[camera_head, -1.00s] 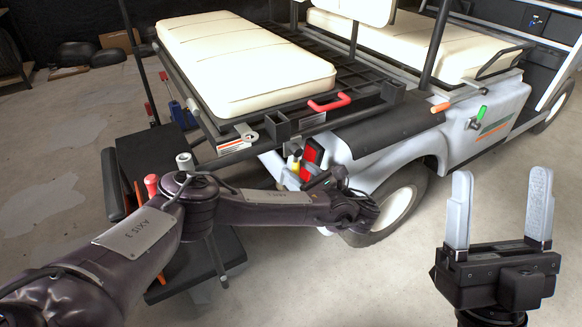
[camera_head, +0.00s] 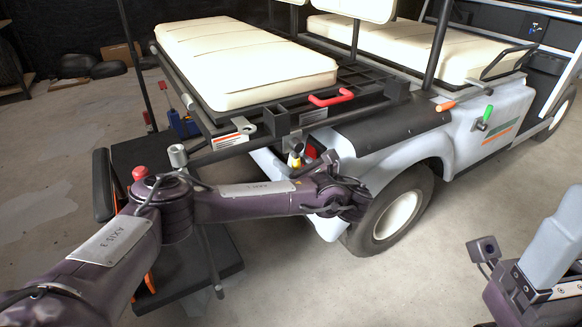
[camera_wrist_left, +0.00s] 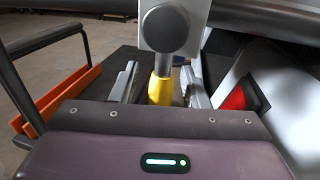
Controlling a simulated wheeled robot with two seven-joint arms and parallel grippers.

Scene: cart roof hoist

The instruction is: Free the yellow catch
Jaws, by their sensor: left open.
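The yellow catch (camera_wrist_left: 161,88) stands upright in the left wrist view, below a dark round knob (camera_wrist_left: 167,28). It also shows as a small yellow spot (camera_head: 294,160) at the cart's rear corner in the head view, just beyond my left forearm. My left gripper (camera_wrist_left: 160,78) is open, with one grey finger on each side of the catch. I cannot tell whether either finger touches it. In the head view my left wrist covers most of that gripper. My right gripper (camera_head: 545,260) is cut off at the right edge, with one pale finger showing.
A red handle (camera_head: 331,98) sits beside the cream seat (camera_head: 245,60) on the rear deck. A red tail light (camera_wrist_left: 242,95) is right of the catch. A green-tipped lever (camera_head: 486,115) and an orange-tipped handle (camera_head: 446,106) are on the cart's side. Floor right of the wheel is clear.

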